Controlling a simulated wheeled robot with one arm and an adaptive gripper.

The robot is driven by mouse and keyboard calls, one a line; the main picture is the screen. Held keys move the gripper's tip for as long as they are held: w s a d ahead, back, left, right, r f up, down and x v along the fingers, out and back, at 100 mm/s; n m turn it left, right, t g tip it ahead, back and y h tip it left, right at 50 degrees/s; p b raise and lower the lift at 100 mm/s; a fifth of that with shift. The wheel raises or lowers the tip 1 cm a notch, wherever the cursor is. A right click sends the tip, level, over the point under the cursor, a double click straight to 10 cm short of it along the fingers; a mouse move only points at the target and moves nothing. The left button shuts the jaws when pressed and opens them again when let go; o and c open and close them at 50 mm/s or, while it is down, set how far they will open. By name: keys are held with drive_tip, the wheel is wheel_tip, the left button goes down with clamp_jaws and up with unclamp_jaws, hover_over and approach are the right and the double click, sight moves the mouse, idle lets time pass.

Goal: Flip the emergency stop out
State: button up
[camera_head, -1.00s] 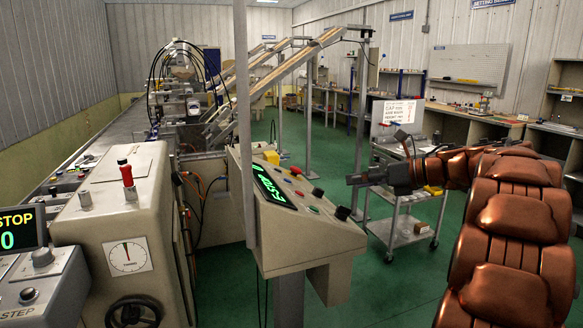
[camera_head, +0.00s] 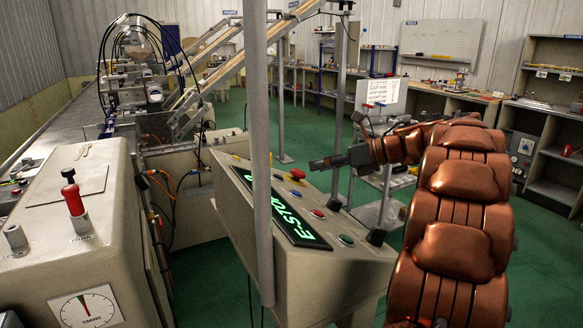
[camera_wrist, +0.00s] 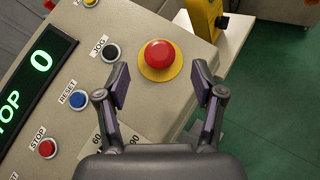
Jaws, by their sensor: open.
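The emergency stop, a red mushroom button (camera_wrist: 160,54) on a round yellow base (camera_wrist: 160,74), is on the sloped console panel. In the head view the button (camera_head: 297,174) is near the panel's upper edge. My gripper (camera_wrist: 160,69) is open, with one finger on each side of the button in the wrist view and nothing between the pads. Contact is not visible. In the head view my gripper (camera_head: 318,164) points left at the panel, just beside the button.
Smaller JOG (camera_wrist: 110,51), RESET (camera_wrist: 78,99) and STOP (camera_wrist: 47,148) buttons sit near the lit display (camera_wrist: 38,66). A metal post (camera_head: 258,140) stands before the console (camera_head: 325,262). A yellow object (camera_wrist: 205,15) is beside the panel. Green floor is open at right.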

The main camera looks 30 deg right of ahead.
sight(300, 171)
drive_tip(key=p+x, duration=0.1)
drive_tip(key=x, duration=0.5)
drive_tip(key=shift+w+a+f, duration=0.1)
drive_tip(key=shift+w+a, duration=0.05)
drive_tip(key=shift+a, duration=0.05)
clamp_jaws()
idle(0.5)
